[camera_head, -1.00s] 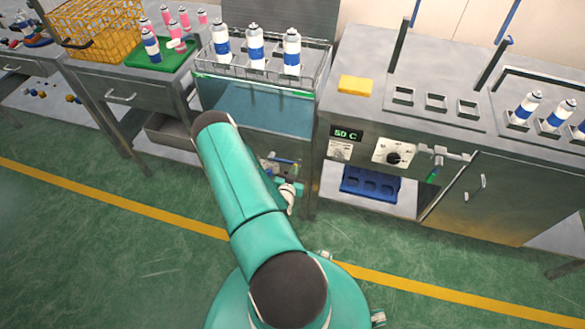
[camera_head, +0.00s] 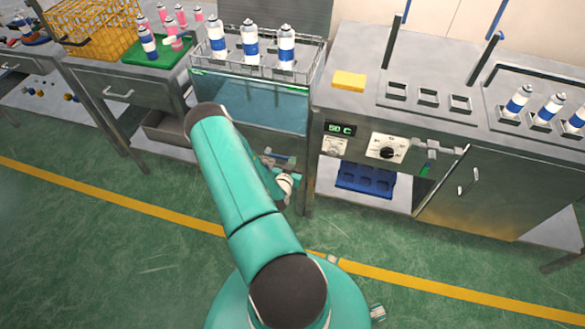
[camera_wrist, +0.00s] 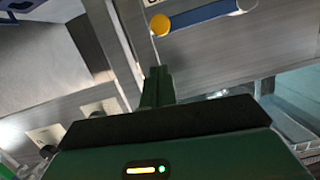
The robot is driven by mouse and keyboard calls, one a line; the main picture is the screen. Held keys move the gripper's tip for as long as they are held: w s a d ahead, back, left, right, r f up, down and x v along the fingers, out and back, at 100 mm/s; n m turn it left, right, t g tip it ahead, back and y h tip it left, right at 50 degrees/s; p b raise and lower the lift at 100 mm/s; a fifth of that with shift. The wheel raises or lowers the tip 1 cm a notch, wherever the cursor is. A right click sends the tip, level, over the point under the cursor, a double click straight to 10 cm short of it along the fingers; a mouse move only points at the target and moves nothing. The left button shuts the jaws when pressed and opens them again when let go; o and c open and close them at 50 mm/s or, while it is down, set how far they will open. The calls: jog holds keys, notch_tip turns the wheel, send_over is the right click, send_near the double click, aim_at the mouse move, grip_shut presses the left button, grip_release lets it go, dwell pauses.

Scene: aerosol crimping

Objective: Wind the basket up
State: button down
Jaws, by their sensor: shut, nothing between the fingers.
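The wire basket (camera_head: 300,67) sits raised at the top of the glass-fronted water tank (camera_head: 262,104), with three white-and-blue cans (camera_head: 250,44) standing in it. A crank with a blue handle (camera_wrist: 205,15) and a yellow end (camera_wrist: 160,25) shows at the top of the wrist view. The handle is small and partly hidden by my arm in the head view. My gripper (camera_wrist: 157,78) is shut and empty, its fingertips just below the yellow end in the wrist picture. I cannot tell whether they touch it. In the head view, my arm mostly hides the gripper.
Right of the tank is a steel bench (camera_head: 365,108) with a yellow sponge (camera_head: 349,81), a "50 C" display (camera_head: 340,129) and a dial (camera_head: 387,149). A blue crate (camera_head: 366,179) sits below. A green tray (camera_head: 156,55) and yellow basket (camera_head: 95,32) stand left.

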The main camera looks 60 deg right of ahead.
jog(key=v, duration=1)
jog(key=shift+s+r, duration=0.3)
jog(key=shift+r, duration=0.1)
